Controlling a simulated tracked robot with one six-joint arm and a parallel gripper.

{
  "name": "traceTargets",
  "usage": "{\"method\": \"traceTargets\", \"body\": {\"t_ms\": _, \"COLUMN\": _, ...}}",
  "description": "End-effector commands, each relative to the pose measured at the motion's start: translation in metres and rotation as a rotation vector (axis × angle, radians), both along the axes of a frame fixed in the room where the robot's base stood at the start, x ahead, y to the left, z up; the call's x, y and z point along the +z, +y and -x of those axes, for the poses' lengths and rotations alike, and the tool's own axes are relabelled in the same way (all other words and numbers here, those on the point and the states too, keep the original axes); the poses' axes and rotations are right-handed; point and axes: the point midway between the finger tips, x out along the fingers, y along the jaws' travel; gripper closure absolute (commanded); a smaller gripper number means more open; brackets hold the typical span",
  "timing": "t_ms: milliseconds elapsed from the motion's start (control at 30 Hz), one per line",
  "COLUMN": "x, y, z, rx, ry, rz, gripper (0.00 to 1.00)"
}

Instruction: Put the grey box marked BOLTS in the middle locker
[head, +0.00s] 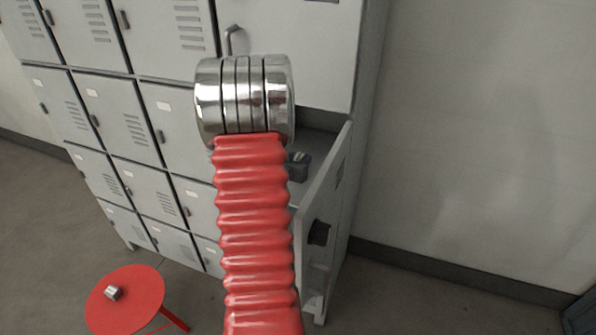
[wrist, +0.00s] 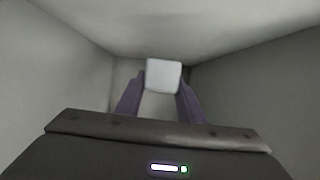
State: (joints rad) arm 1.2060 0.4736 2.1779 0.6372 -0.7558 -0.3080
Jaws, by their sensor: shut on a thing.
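My gripper (wrist: 163,92) is shut on a pale grey box (wrist: 163,76), held at the tips of its purple fingers. No BOLTS marking can be read on it. In the wrist view the gripper and box are inside a compartment with plain grey walls (wrist: 50,60). In the head view the open locker (head: 318,142) is in the right column, below a closed upper door. My arm hides much of its opening, and the gripper's fingers and the box cannot be made out there. Whether the box touches the compartment floor cannot be told.
The open locker door (head: 323,215) swings out at the right, close beside my arm. Several closed grey lockers (head: 115,110) stand to the left. A red round table (head: 128,298) at lower left carries a small grey object (head: 113,292).

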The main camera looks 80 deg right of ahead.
Motion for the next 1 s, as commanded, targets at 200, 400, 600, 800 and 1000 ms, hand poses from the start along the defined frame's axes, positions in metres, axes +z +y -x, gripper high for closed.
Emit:
{"method": "traceTargets", "body": {"t_ms": 200, "x": -0.009, "y": 0.0, "z": 0.0, "rx": 0.0, "ry": 0.002, "rz": -0.001, "gripper": 0.95}}
{"method": "traceTargets", "body": {"t_ms": 400, "x": -0.033, "y": 0.0, "z": 0.001, "rx": 0.0, "ry": 0.002, "rz": -0.002, "gripper": 0.95}}
{"method": "traceTargets", "body": {"t_ms": 600, "x": -0.042, "y": 0.0, "z": 0.001, "rx": -0.001, "ry": -0.001, "rz": 0.0, "gripper": 0.95}}
{"method": "traceTargets", "body": {"t_ms": 800, "x": -0.041, "y": 0.0, "z": 0.001, "rx": -0.001, "ry": 0.0, "rz": 0.001, "gripper": 0.95}}
{"method": "traceTargets", "body": {"t_ms": 1000, "x": -0.043, "y": 0.0, "z": 0.001, "rx": -0.002, "ry": 0.0, "rz": 0.0, "gripper": 0.61}}
